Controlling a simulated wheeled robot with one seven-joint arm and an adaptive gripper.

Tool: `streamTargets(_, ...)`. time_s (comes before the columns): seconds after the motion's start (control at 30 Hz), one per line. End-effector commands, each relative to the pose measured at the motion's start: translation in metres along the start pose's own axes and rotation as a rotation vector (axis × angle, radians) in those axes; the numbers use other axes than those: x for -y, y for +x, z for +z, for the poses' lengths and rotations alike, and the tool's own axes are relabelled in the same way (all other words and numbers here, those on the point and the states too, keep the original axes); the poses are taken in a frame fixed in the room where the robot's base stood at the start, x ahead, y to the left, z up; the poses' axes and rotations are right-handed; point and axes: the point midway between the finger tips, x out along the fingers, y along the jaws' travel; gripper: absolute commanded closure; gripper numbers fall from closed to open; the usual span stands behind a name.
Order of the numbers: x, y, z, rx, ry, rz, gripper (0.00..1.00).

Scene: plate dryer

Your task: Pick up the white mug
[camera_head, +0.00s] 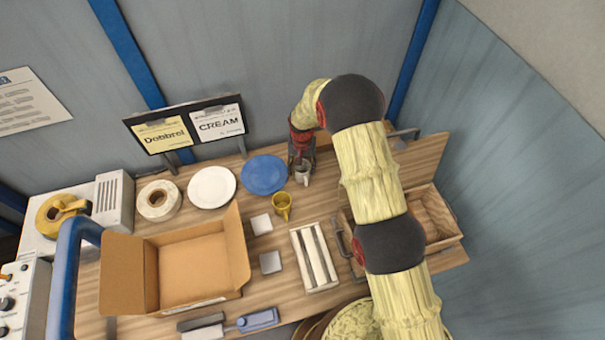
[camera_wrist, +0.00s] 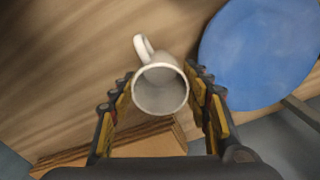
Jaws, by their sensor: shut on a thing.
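The white mug (camera_wrist: 160,90) is between the two fingers of my gripper (camera_wrist: 162,108) in the wrist view. Its open mouth faces the camera and its handle points up and to the left in that view. The fingers are shut on the mug's sides. In the head view the mug (camera_head: 302,173) shows as a small pale shape just below my gripper (camera_head: 300,162), near the back of the table. My arm hides part of the area to its right. I cannot tell whether the mug touches the table.
A blue plate (camera_head: 264,174) lies left of the mug, with a white plate (camera_head: 211,187) beyond it. An open cardboard box (camera_head: 195,265) is at front left. A wooden crate (camera_head: 432,215) stands right of my arm.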

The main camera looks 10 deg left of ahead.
Motion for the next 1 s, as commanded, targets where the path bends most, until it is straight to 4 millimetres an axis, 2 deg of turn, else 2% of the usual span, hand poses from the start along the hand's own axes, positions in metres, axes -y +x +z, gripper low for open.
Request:
streamTargets(0.37,0.001,-0.007,-0.001,-0.003,0.0,-0.001,0.86)
streamTargets(0.57,0.001,-0.031,-0.002,-0.004,0.0,-0.002,0.86)
streamTargets(0.87,-0.013,-0.079,0.036,-0.004,0.0,-0.002,0.86)
streamTargets(1.0,-0.022,-0.097,0.059,-0.001,-0.001,0.0,0.86)
